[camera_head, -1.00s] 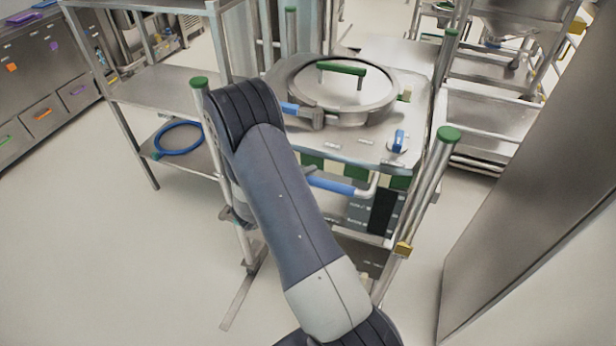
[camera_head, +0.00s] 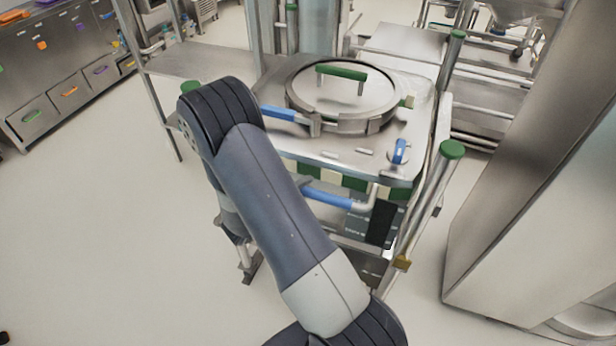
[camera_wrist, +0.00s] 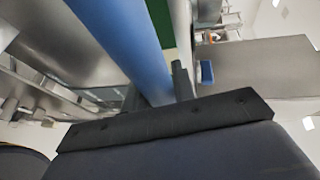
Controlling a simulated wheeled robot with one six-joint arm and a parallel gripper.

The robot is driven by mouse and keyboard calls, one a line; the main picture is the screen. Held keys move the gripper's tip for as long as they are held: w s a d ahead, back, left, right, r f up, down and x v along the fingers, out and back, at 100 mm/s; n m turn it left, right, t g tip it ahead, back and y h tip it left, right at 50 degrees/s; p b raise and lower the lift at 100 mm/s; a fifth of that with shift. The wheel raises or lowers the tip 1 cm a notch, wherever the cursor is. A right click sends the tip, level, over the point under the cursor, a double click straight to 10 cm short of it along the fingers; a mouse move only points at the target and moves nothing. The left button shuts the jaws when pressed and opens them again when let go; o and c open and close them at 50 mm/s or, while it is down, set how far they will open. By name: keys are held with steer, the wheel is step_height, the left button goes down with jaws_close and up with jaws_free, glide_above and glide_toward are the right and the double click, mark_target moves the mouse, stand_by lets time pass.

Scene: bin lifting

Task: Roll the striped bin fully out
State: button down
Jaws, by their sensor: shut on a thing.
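The striped bin (camera_head: 400,172) is a steel box with green and cream stripes along its front. Its round lid (camera_head: 345,92) has a green handle on top. A blue bar handle (camera_head: 335,198) runs across the bin's front below the stripes. In the wrist view the blue bar (camera_wrist: 125,45) runs down into my gripper (camera_wrist: 180,82), which is shut on it. One dark finger shows beside the bar; the rest of the grip is hidden. In the head view my arm hides the gripper and the bar's left end.
Steel posts with green caps (camera_head: 452,150) stand at the bin's corners. A tall steel cabinet (camera_head: 530,200) is close on the right. A steel shelf (camera_head: 190,62) stands behind left, with drawers (camera_head: 70,90) farther back. The floor (camera_head: 100,240) at left and front is clear.

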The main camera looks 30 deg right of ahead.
steer(key=shift+s+a+f, duration=0.2)
steer(key=shift+s+a, duration=0.35)
steer(key=shift+a, duration=0.15)
steer(key=shift+w+d, duration=0.1)
steer(key=shift+d, duration=0.1)
steer(key=c, duration=1.1)
jaws_free()
steer(key=shift+w, duration=0.1)
steer(key=shift+c, duration=0.2)
steer(key=b+v, duration=0.1)
steer(key=v, duration=1)
steer(key=shift+b, duration=0.35)
steer(key=shift+d, duration=0.1)
steer(key=p+x, duration=0.2)
steer(key=x, duration=0.9)
steer(key=shift+w+r, duration=0.1)
